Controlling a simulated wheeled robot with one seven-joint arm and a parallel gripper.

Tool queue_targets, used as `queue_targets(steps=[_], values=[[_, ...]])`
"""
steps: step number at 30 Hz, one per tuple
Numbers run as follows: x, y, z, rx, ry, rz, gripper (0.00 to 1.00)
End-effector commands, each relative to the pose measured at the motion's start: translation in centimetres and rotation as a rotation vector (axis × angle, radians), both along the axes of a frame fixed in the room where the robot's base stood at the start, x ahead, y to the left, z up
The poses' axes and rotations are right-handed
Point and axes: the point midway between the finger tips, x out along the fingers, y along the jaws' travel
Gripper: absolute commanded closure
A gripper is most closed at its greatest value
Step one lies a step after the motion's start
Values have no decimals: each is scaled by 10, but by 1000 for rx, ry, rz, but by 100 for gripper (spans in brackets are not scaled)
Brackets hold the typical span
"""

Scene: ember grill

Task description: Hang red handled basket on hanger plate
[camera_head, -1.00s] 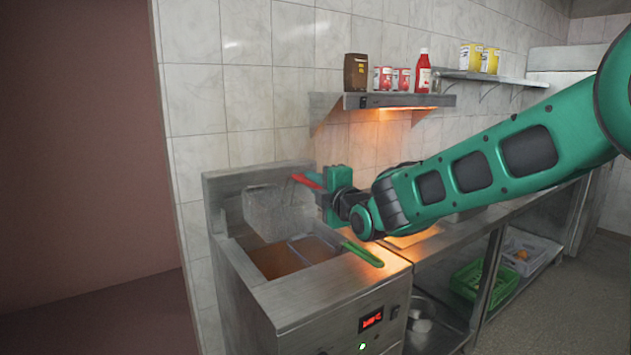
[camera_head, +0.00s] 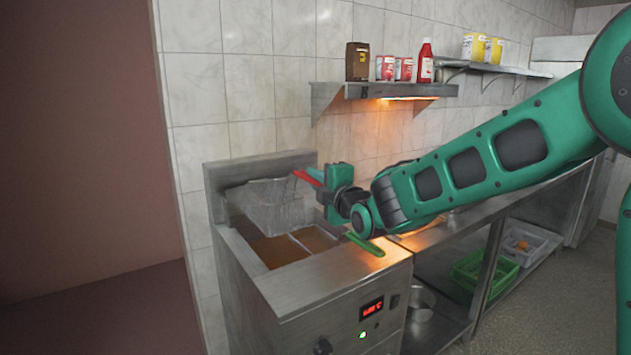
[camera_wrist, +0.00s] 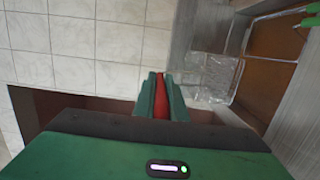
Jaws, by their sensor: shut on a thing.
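The red handled basket (camera_head: 276,208) is a wire mesh fryer basket at the back left of the fryer, above the oil and close to the back panel. My gripper (camera_head: 322,180) is shut on its red handle (camera_head: 306,178). In the wrist view the red handle (camera_wrist: 160,100) lies between the two green fingers, and the mesh (camera_wrist: 207,75) shows to the right. The hanger plate appears to be the fryer's upright steel back panel (camera_head: 230,178). I cannot tell whether the basket touches it or is hooked on it.
A second basket's green handle (camera_head: 366,245) sticks out over the fryer's front edge, below my arm. The fryer (camera_head: 330,290) holds brown oil. A steel shelf (camera_head: 400,90) with bottles and cans is on the tiled wall above. A green crate (camera_head: 484,270) stands low at right.

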Motion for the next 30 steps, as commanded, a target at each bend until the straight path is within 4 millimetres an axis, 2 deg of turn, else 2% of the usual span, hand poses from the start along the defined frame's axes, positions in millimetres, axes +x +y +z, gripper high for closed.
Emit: queue_targets(steps=[1, 3, 12, 16, 30], values=[[1, 1, 1, 3, -4, 1, 84], [0, 1, 1, 3, -3, 1, 68], [0, 0, -1, 0, 1, 0, 67], [-7, -4, 0, 0, 0, 0, 67], [-77, -40, 0, 1, -3, -1, 67]])
